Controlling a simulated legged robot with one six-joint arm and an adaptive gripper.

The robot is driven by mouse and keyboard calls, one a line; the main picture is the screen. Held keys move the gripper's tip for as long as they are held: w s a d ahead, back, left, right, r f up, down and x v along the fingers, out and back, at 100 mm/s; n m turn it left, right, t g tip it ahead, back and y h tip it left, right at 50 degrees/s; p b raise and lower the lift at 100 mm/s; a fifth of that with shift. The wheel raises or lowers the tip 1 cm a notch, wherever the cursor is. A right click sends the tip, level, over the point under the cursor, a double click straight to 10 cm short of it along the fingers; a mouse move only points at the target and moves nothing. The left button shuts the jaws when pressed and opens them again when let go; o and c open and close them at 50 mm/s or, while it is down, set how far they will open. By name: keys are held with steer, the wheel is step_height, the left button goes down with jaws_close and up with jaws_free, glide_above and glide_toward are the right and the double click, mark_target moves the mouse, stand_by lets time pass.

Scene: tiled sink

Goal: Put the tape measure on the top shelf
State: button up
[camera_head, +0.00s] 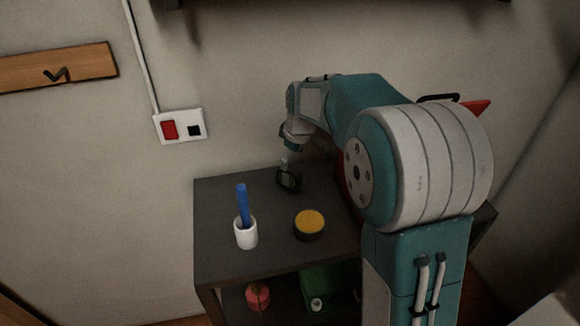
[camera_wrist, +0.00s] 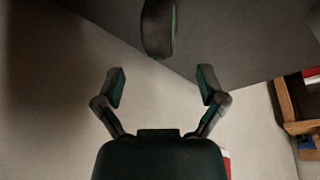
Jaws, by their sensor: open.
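My gripper (camera_head: 289,178) is dark and small in the head view, over the back edge of the unit's dark top shelf (camera_head: 225,205). In the wrist view my gripper (camera_wrist: 160,88) is open, its two fingers wide apart with nothing between them. A dark rounded object (camera_wrist: 159,28) with a greenish edge is just beyond the fingertips, against the dark surface. I cannot tell whether it is the tape measure. A round black item with a yellow top (camera_head: 309,224) sits on the top shelf, right of a white cup (camera_head: 246,233).
A blue stick (camera_head: 243,203) stands in the cup. A reddish round item (camera_head: 257,296) and a green item (camera_head: 322,290) are on the level below. My arm hides the shelf's right side. The wall with a socket plate (camera_head: 181,127) is behind.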

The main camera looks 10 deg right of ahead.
steer(key=v, duration=0.6)
steer(key=s+r+m+t, duration=0.1)
steer(key=s+r+m, duration=0.1)
steer(key=s, duration=0.6)
steer(key=s+r+m, duration=0.2)
steer(key=s+r, duration=0.1)
steer(key=s, duration=0.4)
steer(key=s+f+m, duration=0.2)
steer(key=s, duration=0.5)
steer(key=s+a+f+m+t, duration=0.1)
steer(key=s+f+m, duration=0.1)
steer(key=s, duration=0.5)
steer(key=shift+s+f+m+h, duration=0.2)
steer(key=shift+s+m+h, duration=0.1)
steer(key=shift+s+h, duration=0.1)
steer(key=shift+w, duration=0.1)
